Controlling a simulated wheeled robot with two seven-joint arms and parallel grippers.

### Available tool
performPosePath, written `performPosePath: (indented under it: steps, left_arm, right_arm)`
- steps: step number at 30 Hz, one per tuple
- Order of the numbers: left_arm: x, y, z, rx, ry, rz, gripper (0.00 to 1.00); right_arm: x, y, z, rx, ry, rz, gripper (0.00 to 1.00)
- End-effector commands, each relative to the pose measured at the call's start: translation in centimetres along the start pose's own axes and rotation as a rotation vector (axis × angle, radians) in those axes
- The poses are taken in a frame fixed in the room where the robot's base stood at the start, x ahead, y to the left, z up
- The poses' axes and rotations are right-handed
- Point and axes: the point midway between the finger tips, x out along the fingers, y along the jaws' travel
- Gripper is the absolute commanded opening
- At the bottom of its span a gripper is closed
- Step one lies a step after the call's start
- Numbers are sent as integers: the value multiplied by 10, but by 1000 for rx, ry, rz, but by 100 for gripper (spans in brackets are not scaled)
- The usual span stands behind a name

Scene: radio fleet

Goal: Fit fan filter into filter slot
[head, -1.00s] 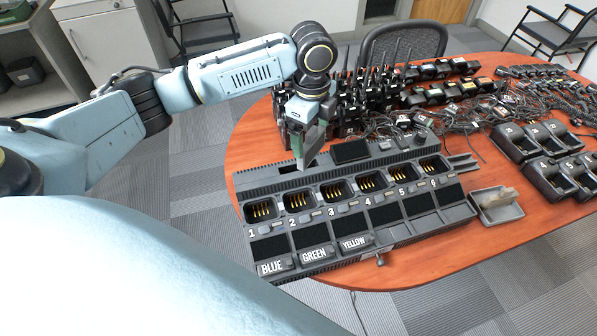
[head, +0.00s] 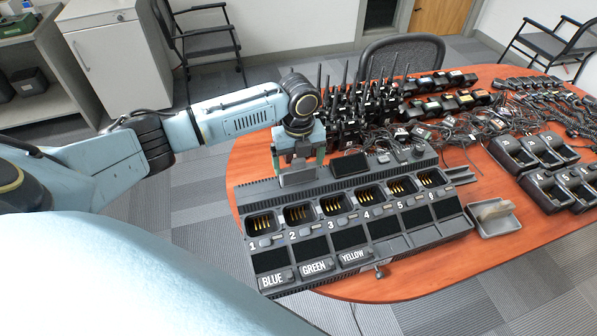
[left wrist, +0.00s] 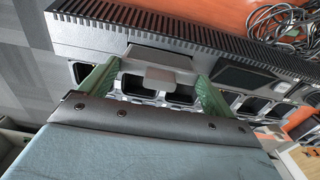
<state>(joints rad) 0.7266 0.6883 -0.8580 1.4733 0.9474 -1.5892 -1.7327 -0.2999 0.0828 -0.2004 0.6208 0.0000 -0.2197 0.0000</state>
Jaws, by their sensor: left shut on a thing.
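My left gripper (head: 298,155) is shut on the fan filter (head: 298,178), a flat grey panel, at the back left of the long dark charger (head: 330,213). In the left wrist view, the green fingers stand on either side of the filter's pale tab (left wrist: 158,78), and its wider panel (left wrist: 150,57) shows beyond. The filter is at the charger's back strip, left of a dark square panel (head: 350,165). The filter slot is hidden behind the filter and gripper, so I cannot tell whether the filter is inside it. My right gripper is not in view.
Several upright radios (head: 350,122) and tangled cables (head: 470,135) lie behind the charger on the orange table (head: 245,160). A grey tray (head: 492,230) holding a pale object stands at right. More chargers (head: 520,153) are at far right.

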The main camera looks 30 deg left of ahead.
Motion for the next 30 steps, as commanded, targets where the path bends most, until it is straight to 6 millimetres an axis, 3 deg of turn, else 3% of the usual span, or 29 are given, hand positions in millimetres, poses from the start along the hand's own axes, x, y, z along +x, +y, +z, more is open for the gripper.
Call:
performPosePath:
  steps: [9,20,21,22,30]
  left_arm:
    - [37,0,0,-1,0,1,67]
    - [41,0,0,-1,0,1,67]
    - [40,0,0,-1,0,1,93]
    - [40,0,0,-1,0,1,97]
    - [39,0,0,-1,0,1,100]
  right_arm:
    - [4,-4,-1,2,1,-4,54]
    - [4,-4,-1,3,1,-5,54]
    - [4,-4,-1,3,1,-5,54]
    - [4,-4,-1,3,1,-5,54]
    - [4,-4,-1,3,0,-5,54]
